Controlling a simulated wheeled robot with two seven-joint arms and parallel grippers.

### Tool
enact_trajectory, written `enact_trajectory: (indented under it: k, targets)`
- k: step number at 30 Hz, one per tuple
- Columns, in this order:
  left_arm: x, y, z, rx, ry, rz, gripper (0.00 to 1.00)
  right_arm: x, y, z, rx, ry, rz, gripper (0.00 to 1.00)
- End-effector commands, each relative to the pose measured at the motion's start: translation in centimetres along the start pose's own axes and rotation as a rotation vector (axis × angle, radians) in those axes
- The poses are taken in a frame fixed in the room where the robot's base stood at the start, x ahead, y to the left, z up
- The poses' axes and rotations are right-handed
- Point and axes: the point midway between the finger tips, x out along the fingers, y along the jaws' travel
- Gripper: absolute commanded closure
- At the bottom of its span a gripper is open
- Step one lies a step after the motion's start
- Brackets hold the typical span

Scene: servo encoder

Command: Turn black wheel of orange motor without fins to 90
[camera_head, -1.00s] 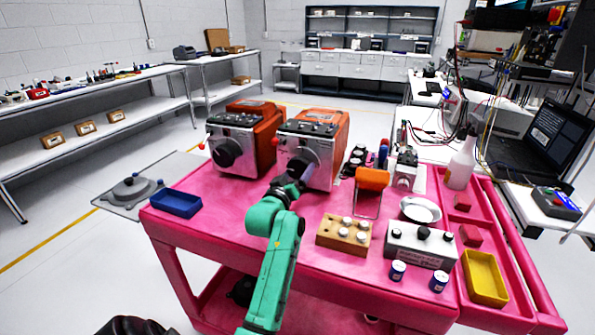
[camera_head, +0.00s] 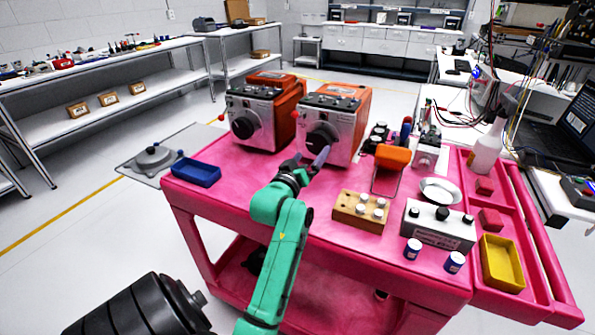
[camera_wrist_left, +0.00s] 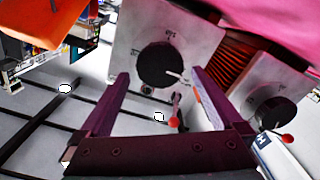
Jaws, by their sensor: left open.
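Two orange motors with grey front plates stand side by side at the back of the pink cart: a left one (camera_head: 265,112) and a right one (camera_head: 338,115). Each has a black wheel on its front, the left wheel (camera_head: 245,125) and the right wheel (camera_head: 321,138). My left gripper (camera_head: 311,160) is open just in front of the right motor. In the wrist view its two fingers (camera_wrist_left: 160,85) stand apart, with a black wheel (camera_wrist_left: 158,65) showing between them; contact cannot be told. My right gripper is not in view.
On the cart (camera_head: 225,210) are a blue tray (camera_head: 195,173), a wooden block with knobs (camera_head: 361,211), a grey box with black knobs (camera_head: 438,226), an orange piece on a wire stand (camera_head: 392,157) and a yellow tray (camera_head: 502,263). The front left of the cart top is clear.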

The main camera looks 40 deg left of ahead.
Motion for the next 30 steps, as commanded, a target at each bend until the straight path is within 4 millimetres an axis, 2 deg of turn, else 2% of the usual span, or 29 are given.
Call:
enact_trajectory:
  k: [6,12,16,30]
  targets:
    - [-5.3,-0.1,0.3,-0.001,-0.003,-0.001,0.00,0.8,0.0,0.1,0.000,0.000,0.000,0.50]
    - [-9.0,-0.1,0.2,-0.002,-0.003,-0.002,0.00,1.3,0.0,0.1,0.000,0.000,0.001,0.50]
    - [-9.7,0.0,0.0,-0.002,-0.001,-0.001,0.00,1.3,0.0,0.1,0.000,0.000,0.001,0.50]
    - [-9.6,0.0,0.0,-0.001,-0.001,0.000,0.00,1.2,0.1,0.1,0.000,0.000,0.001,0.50]
